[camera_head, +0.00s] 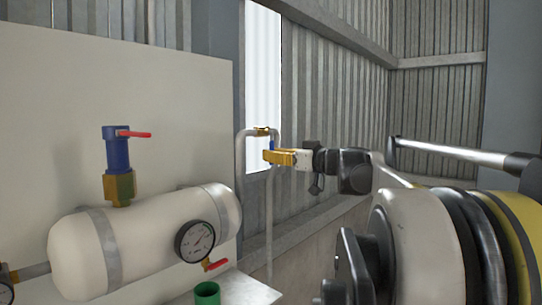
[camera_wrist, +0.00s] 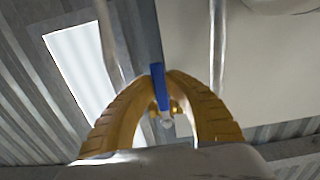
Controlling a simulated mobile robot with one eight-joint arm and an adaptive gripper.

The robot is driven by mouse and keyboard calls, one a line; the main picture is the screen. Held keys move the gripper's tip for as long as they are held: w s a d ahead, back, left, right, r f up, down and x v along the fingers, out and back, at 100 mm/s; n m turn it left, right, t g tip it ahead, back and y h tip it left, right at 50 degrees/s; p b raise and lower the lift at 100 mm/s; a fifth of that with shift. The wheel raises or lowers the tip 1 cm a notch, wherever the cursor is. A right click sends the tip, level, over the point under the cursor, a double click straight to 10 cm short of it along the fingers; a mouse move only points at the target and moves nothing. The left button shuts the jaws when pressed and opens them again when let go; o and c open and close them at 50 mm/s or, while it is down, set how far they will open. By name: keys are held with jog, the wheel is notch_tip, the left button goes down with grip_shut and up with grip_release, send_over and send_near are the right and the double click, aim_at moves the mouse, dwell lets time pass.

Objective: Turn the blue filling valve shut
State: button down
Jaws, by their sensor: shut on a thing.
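The blue filling valve handle (camera_wrist: 157,86) stands between my gripper's yellow fingers in the wrist view. My gripper (camera_wrist: 162,75) is shut on this blue handle near the fingertips. A brass valve body (camera_wrist: 172,108) shows partly behind the handle. In the head view my gripper (camera_head: 270,157) reaches from the right to the valve on the thin grey pipe. Only a small blue part of the handle (camera_head: 271,145) shows there, beside the fingertips. A brass fitting (camera_head: 262,131) sits above it on the pipe bend.
A white receiver tank (camera_head: 150,238) stands at the left, with a pressure gauge (camera_head: 194,241), a red-handled tap (camera_head: 215,265) and a blue and brass valve with a red lever (camera_head: 134,134) on top. A green cup (camera_head: 207,293) stands below. A corrugated wall (camera_head: 330,110) lies behind.

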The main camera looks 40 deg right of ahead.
jog(key=c, duration=1.4)
grip_release()
jog(key=shift+s, duration=0.1)
jog(key=s+d, duration=0.1)
jog(key=s, duration=1.1)
